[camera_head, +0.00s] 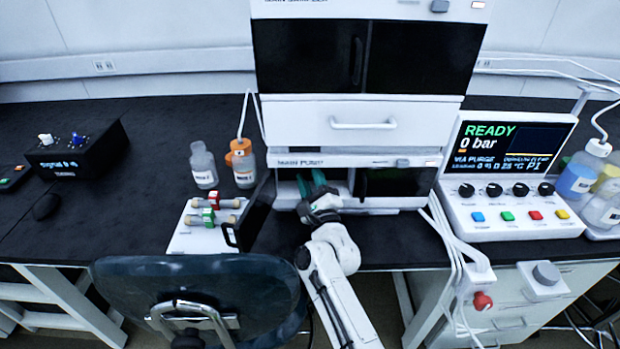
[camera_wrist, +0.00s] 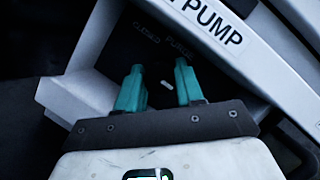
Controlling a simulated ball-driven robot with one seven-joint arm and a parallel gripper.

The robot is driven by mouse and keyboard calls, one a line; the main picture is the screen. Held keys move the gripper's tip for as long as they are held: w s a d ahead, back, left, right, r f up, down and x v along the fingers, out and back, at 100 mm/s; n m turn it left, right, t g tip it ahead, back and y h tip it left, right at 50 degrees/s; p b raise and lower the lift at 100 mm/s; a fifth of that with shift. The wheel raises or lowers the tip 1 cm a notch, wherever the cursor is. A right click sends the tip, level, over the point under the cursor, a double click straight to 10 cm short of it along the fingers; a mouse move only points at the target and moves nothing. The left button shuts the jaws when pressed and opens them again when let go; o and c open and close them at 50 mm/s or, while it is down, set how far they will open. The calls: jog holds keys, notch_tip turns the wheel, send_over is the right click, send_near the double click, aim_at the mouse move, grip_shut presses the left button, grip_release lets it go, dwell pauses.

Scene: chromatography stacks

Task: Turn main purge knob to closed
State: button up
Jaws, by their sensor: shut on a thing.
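The main pump (camera_head: 350,160) is the lowest unit of the white stack, with a dark recess in its front. My gripper (camera_head: 311,183) reaches into the left part of that recess. In the wrist view its two teal fingers (camera_wrist: 158,80) are shut on the dark main purge knob (camera_wrist: 167,86). A short white mark shows between the fingers. The knob's outline is hard to tell against the dark panel. The labels "CLOSED" and "PURGE" stand above the fingers; I cannot tell for sure which label the mark points to.
Two bottles (camera_head: 204,168) and a white holder with red and green clamped columns (camera_head: 208,225) stand left of the pump. A control panel (camera_head: 510,190) reads READY, 0 bar, VIA PURGE at right. A chair (camera_head: 200,285) stands in front. White cables hang right of my arm.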

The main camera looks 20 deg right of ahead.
jog(key=shift+n, duration=0.3)
jog(key=n+g+y+p, duration=0.1)
jog(key=n+p, duration=0.1)
jog(key=n, duration=0.2)
jog(key=shift+r+y, duration=0.15)
jog(key=shift+y, duration=0.25)
jog(key=n+g+p, duration=0.1)
jog(key=n+p, duration=0.1)
jog(key=n+g+p, duration=0.1)
jog(key=n+p, duration=0.1)
jog(key=p, duration=0.1)
jog(key=shift+r+n+y, duration=0.2)
jog(key=shift+n+y, duration=0.1)
jog(key=shift+n, duration=0.1)
jog(key=n+g+p, duration=0.1)
jog(key=n+p, duration=0.1)
jog(key=p, duration=0.1)
jog(key=n+p, duration=0.1)
jog(key=p, duration=0.2)
jog(key=shift+a+r+n+g+h, duration=0.1)
jog(key=shift+n+g+h, duration=0.3)
jog(key=n+g+p, duration=0.1)
jog(key=n+p, duration=0.1)
jog(key=p, duration=0.2)
jog(key=shift+h, duration=0.3)
jog(key=shift+f+n+g+h+p, duration=0.3)
jog(key=shift+f+n+h+p, duration=0.1)
jog(key=shift+n+p, duration=0.55)
jog(key=shift+s, duration=0.1)
